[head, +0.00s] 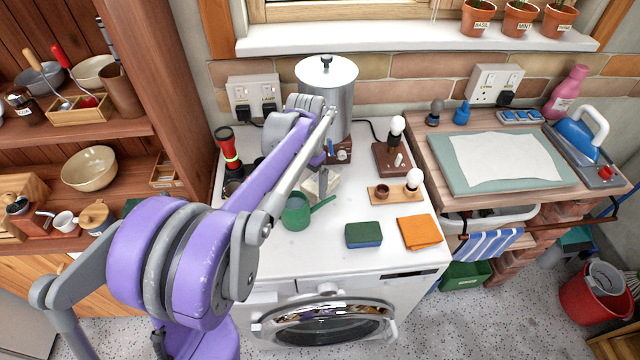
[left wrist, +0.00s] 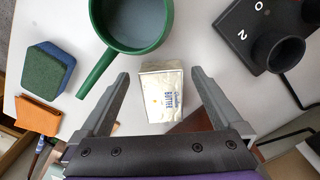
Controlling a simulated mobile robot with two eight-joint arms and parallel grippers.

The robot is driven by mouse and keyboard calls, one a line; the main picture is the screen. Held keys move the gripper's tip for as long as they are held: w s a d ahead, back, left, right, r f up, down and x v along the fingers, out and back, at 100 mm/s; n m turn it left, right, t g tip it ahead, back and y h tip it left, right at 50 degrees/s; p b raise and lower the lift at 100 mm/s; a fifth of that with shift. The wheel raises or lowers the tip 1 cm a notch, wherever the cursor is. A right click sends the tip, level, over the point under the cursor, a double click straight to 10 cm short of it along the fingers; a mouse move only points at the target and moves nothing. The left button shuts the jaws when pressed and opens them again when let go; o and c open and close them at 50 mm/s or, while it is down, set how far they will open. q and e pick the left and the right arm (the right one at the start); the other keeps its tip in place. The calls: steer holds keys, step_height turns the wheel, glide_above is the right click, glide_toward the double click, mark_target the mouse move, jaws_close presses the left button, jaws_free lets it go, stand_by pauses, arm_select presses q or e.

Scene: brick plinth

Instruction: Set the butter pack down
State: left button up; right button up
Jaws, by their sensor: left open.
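The butter pack (left wrist: 162,95) is a small cream-white block with blue lettering. In the left wrist view it sits between the two fingers of my left gripper (left wrist: 160,76), with a visible gap on each side. The gripper is open and not holding it. The pack appears to rest on the white appliance top (left wrist: 80,113). In the head view a pale part of the pack (head: 320,186) shows beside the green pan, partly hidden by my arm. My right gripper is not in view.
A green pan (head: 296,213) stands close to the pack. A green-and-blue sponge (head: 363,235) and orange cloth (head: 418,232) lie toward the front. A metal canister (head: 341,95) stands behind. A wooden holder with a bulb (head: 394,193) is to the right. The front left of the top is clear.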

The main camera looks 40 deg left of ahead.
mark_target(310, 189)
arm_select(q)
step_height(310, 189, down, 4)
steer(key=shift+w+r, duration=0.1)
steer(key=shift+r, duration=0.05)
jaws_close()
stand_by(0.5)
steer(key=shift+r, duration=0.15)
